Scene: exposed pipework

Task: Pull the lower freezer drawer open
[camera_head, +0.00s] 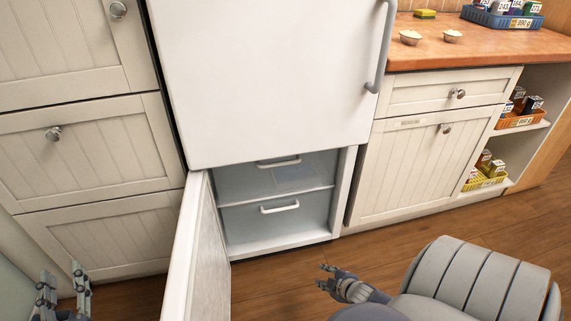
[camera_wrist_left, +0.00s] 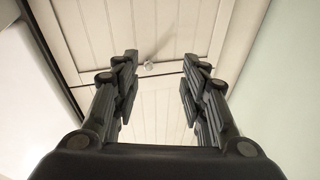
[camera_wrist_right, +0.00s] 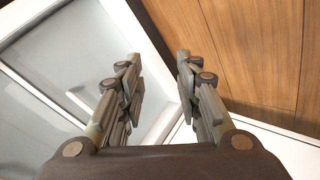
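The freezer compartment under the white fridge door is open, its door (camera_head: 196,250) swung out to the left. Inside are two grey drawers, both shut: the upper drawer (camera_head: 300,178) and the lower drawer (camera_head: 275,228). The lower drawer's white handle (camera_head: 279,208) is a horizontal bar. My right gripper (camera_head: 326,268) is open and empty, in front of and to the right of the lower drawer, apart from it. The right wrist view shows its fingers (camera_wrist_right: 155,75) apart, a white handle (camera_wrist_right: 80,98) at left. My left gripper (camera_head: 62,275) is open and empty by the left cabinets.
White cabinets with knobs stand left (camera_head: 90,150) and right (camera_head: 425,165) of the white fridge (camera_head: 265,80). The open freezer door stands between my left gripper and the drawers. Wooden floor (camera_head: 420,240) in front of the right cabinet is clear.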

